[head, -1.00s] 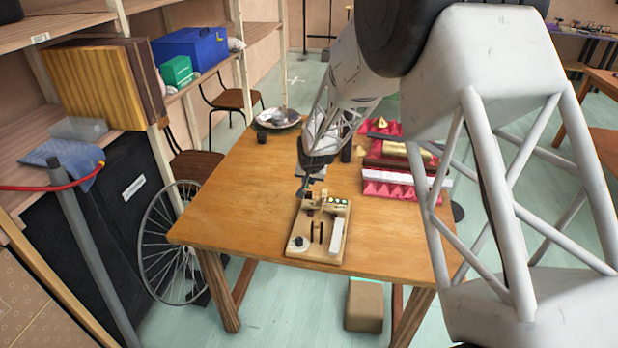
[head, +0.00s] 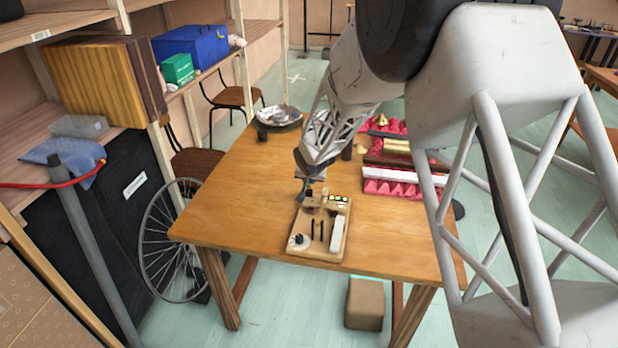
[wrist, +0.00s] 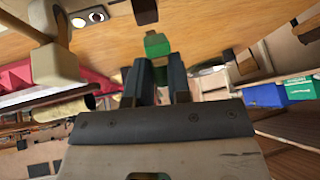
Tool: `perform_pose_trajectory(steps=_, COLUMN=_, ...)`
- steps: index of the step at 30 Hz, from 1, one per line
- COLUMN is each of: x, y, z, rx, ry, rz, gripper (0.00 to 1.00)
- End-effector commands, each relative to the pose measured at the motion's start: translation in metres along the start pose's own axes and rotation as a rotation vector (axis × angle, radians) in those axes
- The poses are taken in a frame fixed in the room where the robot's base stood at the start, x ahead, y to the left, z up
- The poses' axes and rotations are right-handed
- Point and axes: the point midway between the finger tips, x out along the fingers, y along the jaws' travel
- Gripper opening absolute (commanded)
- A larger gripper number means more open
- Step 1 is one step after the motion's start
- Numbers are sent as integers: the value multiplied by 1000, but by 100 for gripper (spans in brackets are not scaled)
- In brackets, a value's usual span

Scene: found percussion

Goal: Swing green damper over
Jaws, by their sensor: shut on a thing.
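A pale wooden board (head: 328,249) lies near the front edge of the table, carrying a dark knob (head: 298,239), black slots, a white bar (head: 338,233) and a raised wooden part with small green-and-white pieces (head: 339,200). My gripper (head: 308,199) is low over the board's back left corner. In the wrist view the green damper (wrist: 157,45) shows between the tips of my gripper (wrist: 157,68), which is shut on it. The damper's pivot is not clear to see.
Red trays with gold and white bars (head: 390,185) lie at the table's right. A metal dish (head: 278,116) and dark cup (head: 262,135) stand at the back left. The wooden table (head: 225,205) is clear left of the board. A wooden upright part (wrist: 55,62) stands close beside my gripper.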

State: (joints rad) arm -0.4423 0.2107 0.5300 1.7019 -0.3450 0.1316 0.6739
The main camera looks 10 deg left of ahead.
Motion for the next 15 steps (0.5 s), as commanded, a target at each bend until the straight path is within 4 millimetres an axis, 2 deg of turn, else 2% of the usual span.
perform_pose_trajectory(steps=8, x=0, y=0, z=0, rx=0, ry=0, rz=0, gripper=0)
perform_pose_trajectory(steps=9, x=0, y=0, z=0, rx=0, ry=0, rz=0, gripper=20)
perform_pose_trajectory(steps=14, x=0, y=0, z=0, rx=0, ry=0, rz=0, gripper=44)
perform_pose_trajectory(steps=15, x=0, y=0, z=0, rx=0, ry=0, rz=0, gripper=44)
